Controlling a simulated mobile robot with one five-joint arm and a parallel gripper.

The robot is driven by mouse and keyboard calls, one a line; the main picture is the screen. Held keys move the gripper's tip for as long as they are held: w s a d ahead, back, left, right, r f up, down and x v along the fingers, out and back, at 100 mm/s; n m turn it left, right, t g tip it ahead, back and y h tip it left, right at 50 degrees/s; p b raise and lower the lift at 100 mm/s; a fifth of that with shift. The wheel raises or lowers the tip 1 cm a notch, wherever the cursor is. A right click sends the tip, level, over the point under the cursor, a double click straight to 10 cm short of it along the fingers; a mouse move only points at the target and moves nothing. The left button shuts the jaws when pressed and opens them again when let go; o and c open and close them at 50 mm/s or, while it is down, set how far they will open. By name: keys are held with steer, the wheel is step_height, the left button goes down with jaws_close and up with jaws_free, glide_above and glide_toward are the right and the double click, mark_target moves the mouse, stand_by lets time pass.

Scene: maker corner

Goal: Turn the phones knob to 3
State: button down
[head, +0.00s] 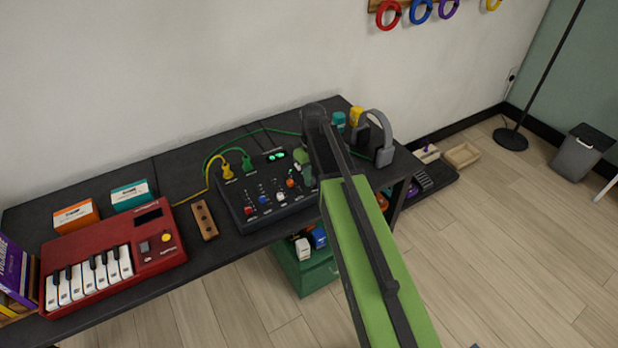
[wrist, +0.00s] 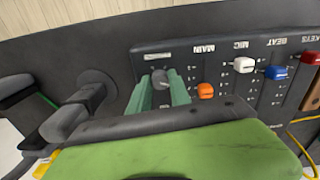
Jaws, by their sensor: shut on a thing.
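The dark mixer (head: 270,212) sits on the black bench, with red, blue, white and orange fader caps and a green lit display. In the wrist view the mixer panel (wrist: 222,90) appears upside down, with MAIN, MIC, BEAT and KEYS labels. The grey phones knob (wrist: 159,76) is at the panel's end beside the orange main cap (wrist: 205,91). My gripper (wrist: 162,88) is shut on this knob, one green finger on each side. In the head view my gripper (head: 303,160) is at the mixer's right end and hides the knob. The knob's pointer and scale are not readable.
Grey headphones on a stand (head: 383,140) are close to the right of my arm. A red keyboard (head: 110,245) and a wooden block (head: 204,220) lie left of the mixer. Yellow (head: 228,172) and green (head: 247,163) cables plug into its back.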

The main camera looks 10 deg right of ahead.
steer(key=m, duration=0.7)
steer(key=shift+s, duration=0.2)
stand_by(0.5)
steer(key=c, duration=1.2)
jaws_free()
steer(key=shift+r, duration=0.1)
steer(key=shift+w+r+p, duration=0.1)
steer(key=shift+r+p, duration=0.45)
steer(key=shift+p, duration=0.05)
step_height(320, 180, up, 16)
steer(key=p, duration=1.6)
steer(key=shift+r, duration=0.15)
